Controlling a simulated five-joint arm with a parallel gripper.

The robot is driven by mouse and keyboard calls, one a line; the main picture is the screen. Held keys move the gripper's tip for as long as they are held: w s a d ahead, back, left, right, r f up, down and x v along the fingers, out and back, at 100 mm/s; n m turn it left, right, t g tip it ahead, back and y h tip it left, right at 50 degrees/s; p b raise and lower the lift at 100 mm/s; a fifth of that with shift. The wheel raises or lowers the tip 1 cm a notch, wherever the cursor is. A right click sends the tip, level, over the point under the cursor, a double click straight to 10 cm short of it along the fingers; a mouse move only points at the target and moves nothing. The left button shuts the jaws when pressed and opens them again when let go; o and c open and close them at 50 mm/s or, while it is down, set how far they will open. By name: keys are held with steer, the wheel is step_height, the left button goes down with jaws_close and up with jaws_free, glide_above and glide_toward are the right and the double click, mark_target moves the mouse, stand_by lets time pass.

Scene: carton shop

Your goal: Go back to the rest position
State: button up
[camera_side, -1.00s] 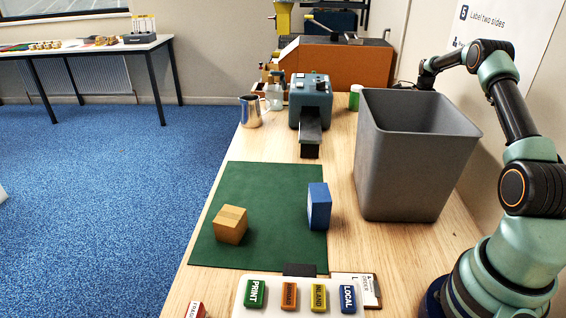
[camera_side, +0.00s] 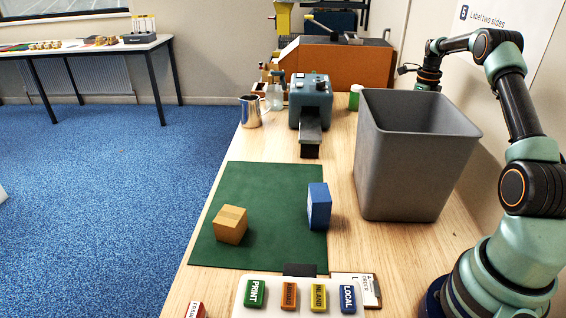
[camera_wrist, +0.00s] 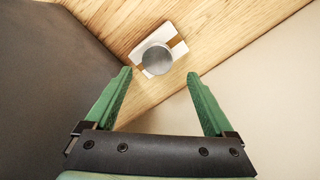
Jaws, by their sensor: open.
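My gripper (camera_wrist: 160,82) is open in the wrist view, with its two green fingers apart and nothing between them. Beyond the fingertips, a round grey-topped thing on a white and brown base (camera_wrist: 157,58) sits on the wooden table. In the side view my arm reaches back along the wall, and the wrist end (camera_side: 428,76) is behind the grey bin (camera_side: 410,160). The fingertips are mostly hidden by the bin there. A tan carton (camera_side: 231,225) and a blue box (camera_side: 319,206) stand apart on the green mat (camera_side: 265,185).
A blue-grey machine (camera_side: 310,100), a metal jug (camera_side: 250,112) and an orange-brown machine (camera_side: 340,65) stand at the back. Labelled blocks, including a green PRINT one (camera_side: 255,294), lie on a white tray at the front. The bin's dark side fills the wrist view's left.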

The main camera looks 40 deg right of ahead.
steer(key=f, duration=0.6)
steer(key=shift+w+a+f, duration=0.15)
steer(key=shift+a+f, duration=0.05)
steer(key=shift+f, duration=0.05)
step_height(320, 180, up, 20)
steer(key=w+a+r+n, duration=0.1)
steer(key=w+a+n, duration=0.1)
steer(key=a+n, duration=0.5)
steer(key=w+a+r+n, duration=0.2)
steer(key=a+n, duration=0.6)
steer(key=a, duration=0.5)
steer(key=w+a+r+n, duration=0.2)
steer(key=a+n, duration=0.6)
steer(key=a, duration=0.2)
steer(key=shift+a, duration=0.4)
